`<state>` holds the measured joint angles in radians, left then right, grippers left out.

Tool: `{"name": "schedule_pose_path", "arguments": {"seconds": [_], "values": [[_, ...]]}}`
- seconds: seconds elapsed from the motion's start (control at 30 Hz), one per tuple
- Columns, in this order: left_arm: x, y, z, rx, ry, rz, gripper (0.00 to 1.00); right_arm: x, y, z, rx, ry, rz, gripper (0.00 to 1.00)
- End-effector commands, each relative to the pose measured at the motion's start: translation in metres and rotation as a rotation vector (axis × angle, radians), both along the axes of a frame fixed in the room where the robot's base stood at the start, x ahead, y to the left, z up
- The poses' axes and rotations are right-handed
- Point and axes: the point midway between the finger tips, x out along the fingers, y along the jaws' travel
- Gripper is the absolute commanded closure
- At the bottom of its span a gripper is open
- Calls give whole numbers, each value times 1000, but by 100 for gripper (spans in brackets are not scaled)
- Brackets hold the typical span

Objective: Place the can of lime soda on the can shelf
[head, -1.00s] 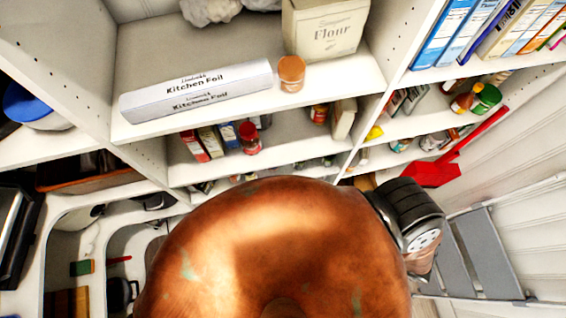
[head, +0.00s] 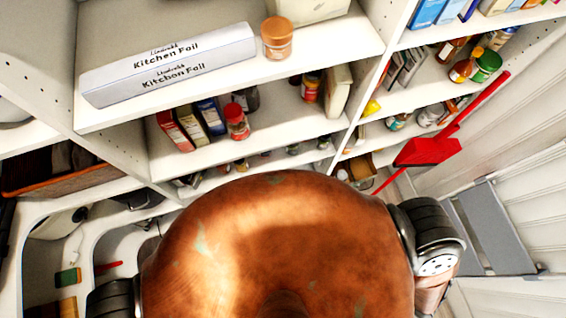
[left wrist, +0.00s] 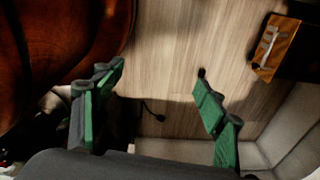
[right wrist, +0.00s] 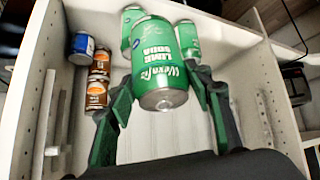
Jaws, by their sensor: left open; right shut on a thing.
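In the right wrist view a green can of lime soda (right wrist: 158,62) is held between the green fingers of my right gripper (right wrist: 163,92), which is shut on it. The can shelf (right wrist: 150,145), a white compartment, lies around and behind the held can. Two similar green cans (right wrist: 187,38) (right wrist: 129,22) stand farther back there. I cannot tell whether the held can touches the shelf. My left gripper (left wrist: 156,78) is open and empty above a wood-look floor. Both grippers are out of sight in the head view.
Orange-brown cans (right wrist: 97,82) and a blue can (right wrist: 82,45) stand at the left of the compartment, near its white side wall (right wrist: 35,80). In the head view, shelves hold a kitchen foil box (head: 170,65) and jars.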

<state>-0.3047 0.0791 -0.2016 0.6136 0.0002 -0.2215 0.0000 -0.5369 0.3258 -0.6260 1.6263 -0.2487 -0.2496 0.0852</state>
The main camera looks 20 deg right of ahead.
Motion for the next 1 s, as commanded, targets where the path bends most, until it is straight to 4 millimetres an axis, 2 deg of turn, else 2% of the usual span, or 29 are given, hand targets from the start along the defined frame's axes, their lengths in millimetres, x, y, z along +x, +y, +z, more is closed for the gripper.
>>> {"name": "schedule_pose_path", "arguments": {"seconds": [0.03, 0.2, 0.27, 0.43, 0.87, 0.9, 1.0], "values": [[4, 1, -15, 1, -4, -1, 34, 3, 1, -8, 5, -22, -2, 90], [12, 0, -40, 0, -16, -2, 34, 14, 1, -12, 6, -87, -2, 90], [14, 0, -39, 0, -18, -2, 34, 33, 1, -6, 4, -99, 3, 90], [9, 1, -47, 1, -12, -1, 34, 74, 3, -5, 4, -95, 4, 90], [-2, 1, -85, 2, 5, 0, 34, 182, 7, -7, 4, -94, 3, 90], [-4, 1, -94, 1, 8, 0, 34, 178, 7, -19, 4, -86, 1, 90], [-7, 1, -112, 2, 13, 0, 34, 181, 6, -35, 4, -85, 0, 90]]}}
